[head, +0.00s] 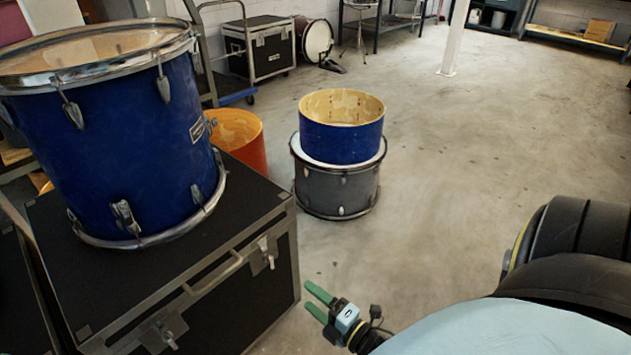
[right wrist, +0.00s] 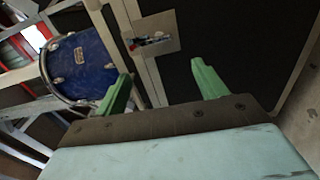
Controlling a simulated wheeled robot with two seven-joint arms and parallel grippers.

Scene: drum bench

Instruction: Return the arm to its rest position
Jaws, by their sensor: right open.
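My right gripper (head: 318,302) is low in the head view, just right of the black case's front corner. Its two green fingers are apart and nothing shows between them. In the right wrist view the gripper (right wrist: 160,85) is also open and empty, with the dark case side and a metal latch beyond the fingers. My right arm comes in from the lower right of the head view. My left gripper is in neither view.
A large blue drum (head: 110,135) stands on the black case (head: 190,275) at left. On the floor a blue shell (head: 341,142) sits on a grey drum (head: 338,188), near an orange shell (head: 240,135). The floor at right (head: 480,150) is clear.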

